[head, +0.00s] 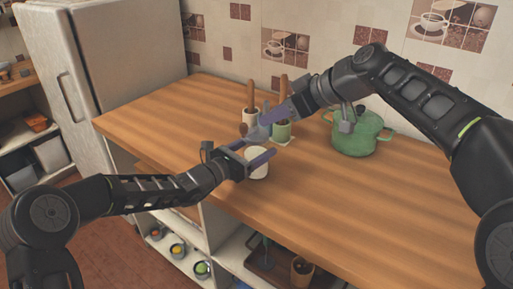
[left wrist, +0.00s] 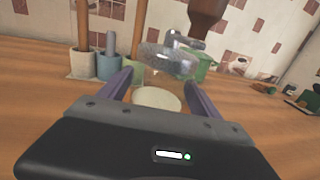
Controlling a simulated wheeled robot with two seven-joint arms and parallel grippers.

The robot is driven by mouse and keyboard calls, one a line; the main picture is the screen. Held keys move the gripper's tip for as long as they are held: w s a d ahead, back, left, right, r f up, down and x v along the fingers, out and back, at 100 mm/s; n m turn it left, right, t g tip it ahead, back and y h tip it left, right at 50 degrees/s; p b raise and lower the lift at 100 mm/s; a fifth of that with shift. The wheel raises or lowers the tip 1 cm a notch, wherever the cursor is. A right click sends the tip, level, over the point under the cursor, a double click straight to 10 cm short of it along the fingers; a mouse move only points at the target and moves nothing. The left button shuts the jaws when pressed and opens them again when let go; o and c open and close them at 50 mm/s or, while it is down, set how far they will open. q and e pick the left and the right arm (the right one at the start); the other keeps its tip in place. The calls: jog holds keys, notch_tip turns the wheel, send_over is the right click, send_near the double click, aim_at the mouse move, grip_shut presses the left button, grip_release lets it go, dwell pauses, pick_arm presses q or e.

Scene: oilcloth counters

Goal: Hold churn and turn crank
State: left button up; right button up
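The churn has a pale cream cylindrical body (head: 257,166). In the left wrist view a pale round disc (left wrist: 157,99) shows between the fingers, under a grey metal crank mechanism (left wrist: 165,60). A brown wooden handle (left wrist: 207,14) rises above it; its knob (head: 243,129) also shows in the head view. My left gripper (head: 251,150) has its purple fingers apart, one each side of the churn; whether they press on it is unclear. My right gripper (head: 264,123) is just above the churn, close to the crank; its fingertips overlap the metal parts, so its grip is hidden.
Behind the churn stand a cream pot (head: 249,117) and a green pot (head: 281,132) with wooden utensils. A green lidded pot (head: 352,142) stands behind, to the right.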

pick_arm(q)
grip_shut()
jog(key=o, duration=0.5)
grip_release()
jog(key=shift+s+a, duration=0.1)
jog(key=v, duration=1.1)
jog(key=shift+s+a, duration=0.25)
jog(key=shift+s, duration=0.05)
